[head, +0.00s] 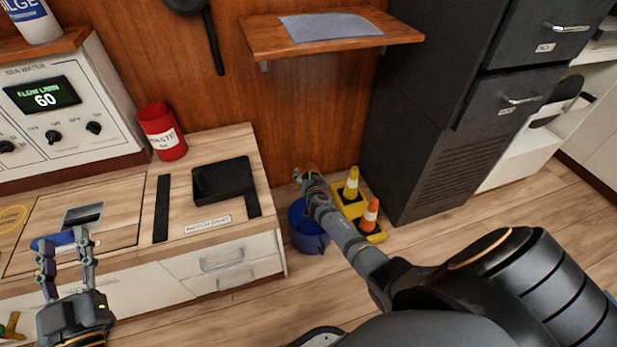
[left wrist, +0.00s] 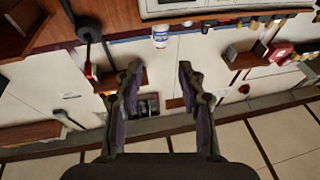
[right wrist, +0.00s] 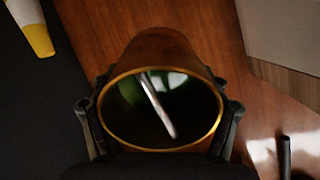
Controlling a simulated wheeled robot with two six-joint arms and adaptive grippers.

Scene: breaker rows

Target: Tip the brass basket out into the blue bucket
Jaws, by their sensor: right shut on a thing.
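The brass basket (right wrist: 160,50) fills the middle of the right wrist view, its round rim facing that camera. A thin silver rod shows inside its dark, greenish interior. My right gripper (right wrist: 162,125) is shut on the basket, with a finger on each side. In the head view my right gripper (head: 309,178) is seen above the blue bucket (head: 310,240), and only a small brass-coloured bit of the basket shows. The bucket stands on the floor, partly hidden by my right arm. My left gripper (head: 67,242) is open and empty over the left counter; its spread fingers show in the left wrist view (left wrist: 158,78).
Two cones, yellow (head: 350,187) and orange (head: 370,215), stand on a yellow base right of the bucket. A dark cabinet (head: 420,150) rises behind them. The counter (head: 215,160) with a red waste can (head: 162,132) lies left. A wall shelf (head: 330,38) hangs above.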

